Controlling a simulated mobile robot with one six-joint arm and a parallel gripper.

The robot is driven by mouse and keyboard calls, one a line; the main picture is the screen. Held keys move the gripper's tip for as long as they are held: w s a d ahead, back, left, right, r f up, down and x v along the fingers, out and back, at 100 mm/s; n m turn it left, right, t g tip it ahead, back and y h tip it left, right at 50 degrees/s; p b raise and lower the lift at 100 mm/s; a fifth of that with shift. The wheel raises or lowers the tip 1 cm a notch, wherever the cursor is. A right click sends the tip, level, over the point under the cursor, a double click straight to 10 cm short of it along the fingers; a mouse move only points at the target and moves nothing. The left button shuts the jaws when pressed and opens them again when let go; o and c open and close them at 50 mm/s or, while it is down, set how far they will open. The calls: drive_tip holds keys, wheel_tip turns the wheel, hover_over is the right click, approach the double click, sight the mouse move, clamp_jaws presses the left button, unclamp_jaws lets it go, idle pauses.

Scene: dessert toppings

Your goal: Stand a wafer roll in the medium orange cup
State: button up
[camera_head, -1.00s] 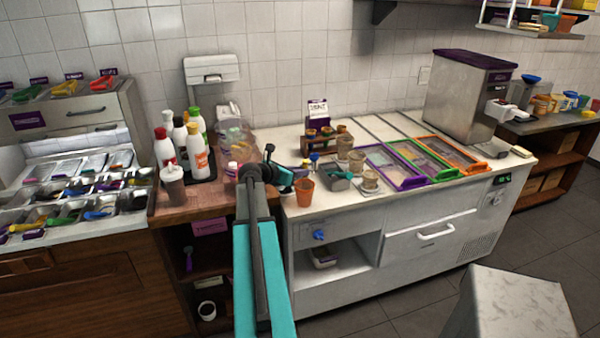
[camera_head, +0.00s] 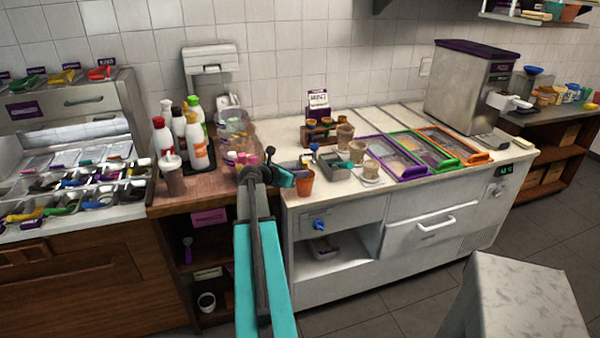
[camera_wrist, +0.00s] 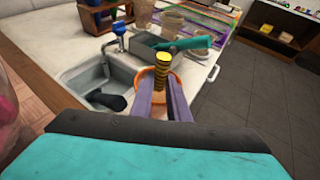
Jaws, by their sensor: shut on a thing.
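My gripper (camera_wrist: 163,84) is shut on a wafer roll (camera_wrist: 161,60), a yellow and dark striped stick held upright between the two purple fingers in the wrist view. The orange cup (camera_wrist: 179,88) is around and behind the fingertips there. The fingers hide much of the cup, and I cannot tell whether the roll's lower end is inside it or above it. In the head view the orange cup (camera_head: 304,186) stands near the counter's front edge, just right of my gripper (camera_head: 289,177). The roll is too small to make out there.
A grey sink or bin (camera_wrist: 98,84) is left of the cup. A grey tray (camera_head: 332,163) and several tan cups (camera_head: 357,151) stand behind and to the right. Framed lids (camera_head: 398,170) cover the counter further right. Bottles (camera_head: 196,140) stand at the left.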

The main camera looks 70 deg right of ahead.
drive_tip(key=shift+f, duration=0.1)
drive_tip(key=o, duration=0.9)
idle(0.5)
drive_tip(key=shift+r+p, duration=2.4)
drive_tip(key=shift+r, duration=0.65)
